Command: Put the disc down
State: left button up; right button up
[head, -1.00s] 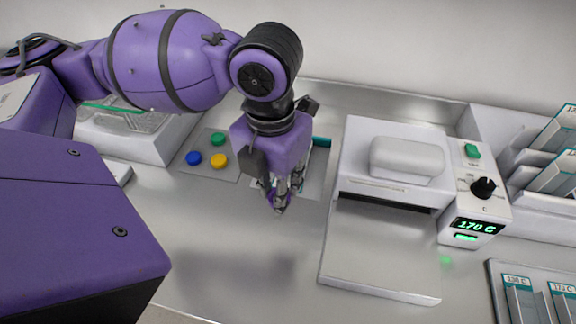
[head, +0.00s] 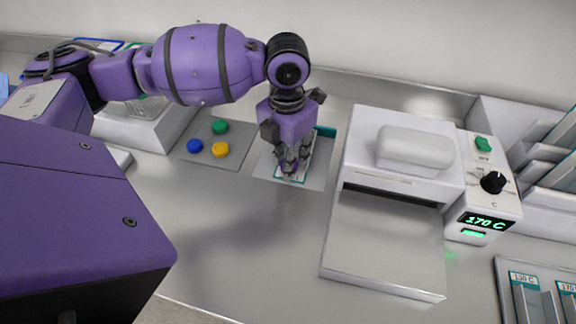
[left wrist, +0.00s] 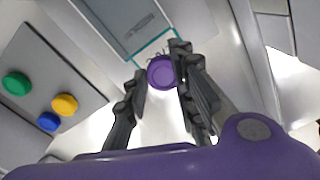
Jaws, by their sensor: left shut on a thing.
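A purple disc (left wrist: 160,72) is between the fingertips of my left gripper (left wrist: 158,74) in the left wrist view. The gripper is shut on it. In the head view my left gripper (head: 290,166) points down over a teal-edged white card on a grey pad (head: 318,176), in the middle of the counter. There the fingers mostly hide the disc, and I cannot tell whether it touches anything below. The teal-edged panel (left wrist: 126,38) lies just beyond the disc in the left wrist view. My right gripper is not in view.
Green (head: 220,127), blue (head: 195,146) and yellow (head: 221,149) discs lie on a grey mat left of the gripper. A white machine (head: 364,148) with a 170 C display (head: 486,222) stands to the right. The counter in front (head: 240,235) is clear.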

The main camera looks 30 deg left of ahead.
pick_arm(q)
jog(key=shift+w+a+f, duration=0.1)
jog(key=shift+w+f, duration=0.05)
jog(key=shift+f, duration=0.8)
jog(key=shift+w+a+f, duration=0.1)
jog(key=shift+w+f, duration=0.05)
jog(key=shift+f, duration=0.75)
jog(key=shift+f, duration=0.2)
jog(key=o, duration=0.6)
jog(key=shift+o, duration=0.2)
jog(key=shift+r, duration=0.1)
notch_tip(320, 180, up, 12)
jog(key=shift+r, duration=0.1)
jog(key=shift+d, duration=0.1)
